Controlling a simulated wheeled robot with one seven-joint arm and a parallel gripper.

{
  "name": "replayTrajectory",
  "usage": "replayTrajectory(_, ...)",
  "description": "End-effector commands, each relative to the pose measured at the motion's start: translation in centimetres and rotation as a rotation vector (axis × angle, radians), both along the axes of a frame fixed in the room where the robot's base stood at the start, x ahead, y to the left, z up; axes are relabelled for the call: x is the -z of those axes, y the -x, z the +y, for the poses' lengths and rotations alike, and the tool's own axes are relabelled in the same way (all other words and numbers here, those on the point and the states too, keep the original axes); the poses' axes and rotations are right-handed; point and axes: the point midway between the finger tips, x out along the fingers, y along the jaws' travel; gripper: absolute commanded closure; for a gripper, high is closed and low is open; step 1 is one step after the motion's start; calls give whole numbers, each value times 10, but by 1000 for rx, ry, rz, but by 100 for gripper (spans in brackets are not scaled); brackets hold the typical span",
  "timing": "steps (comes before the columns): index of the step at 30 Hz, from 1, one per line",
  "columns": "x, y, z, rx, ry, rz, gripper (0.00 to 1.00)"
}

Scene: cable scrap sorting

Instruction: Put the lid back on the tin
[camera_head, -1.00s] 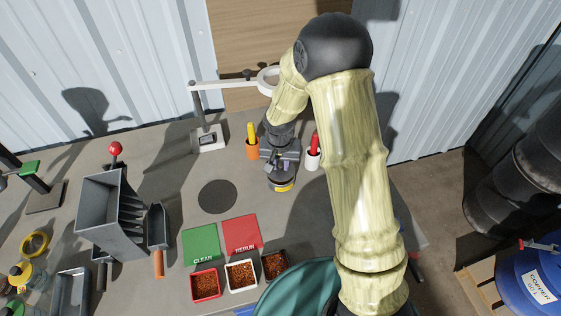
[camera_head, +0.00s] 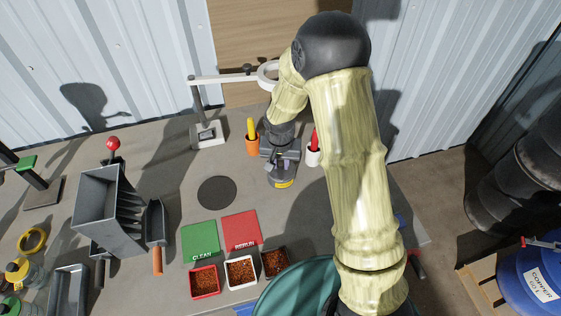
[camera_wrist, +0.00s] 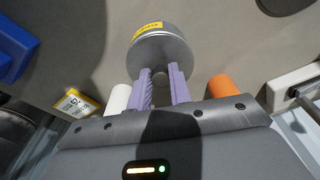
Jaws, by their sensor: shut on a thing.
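The tin (camera_head: 284,184) is a short grey cylinder with a yellow label, standing on the bench below my gripper (camera_head: 283,158). In the wrist view the tin's labelled side (camera_wrist: 147,31) shows beyond the round grey lid (camera_wrist: 172,52). My gripper's purple fingers (camera_wrist: 160,78) are shut on the lid's small knob at its near middle. The lid lies over the tin's top, in line with it. I cannot tell whether it is fully seated or a hair above the rim.
An orange cup (camera_head: 252,146) with a yellow-handled tool and a white cup (camera_head: 313,157) with a red-handled tool flank my gripper closely. The magnifier stand (camera_head: 208,134) is behind left. A dark round mat (camera_head: 217,193) lies left, with bare bench between.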

Motion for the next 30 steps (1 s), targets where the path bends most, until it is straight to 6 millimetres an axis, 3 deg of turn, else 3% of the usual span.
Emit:
replayTrajectory(7, 0, 0, -1, 2, 0, 0, 100)
replayTrajectory(8, 0, 0, -1, 1, 0, 0, 76)
replayTrajectory(11, 0, 1, 0, 0, 0, 0, 57)
replayTrajectory(12, 0, 1, 0, 0, 0, 0, 55)
replayTrajectory(23, -4, 1, 0, -1, -1, -1, 55)
replayTrajectory(30, -32, 4, 1, 1, -2, -5, 55)
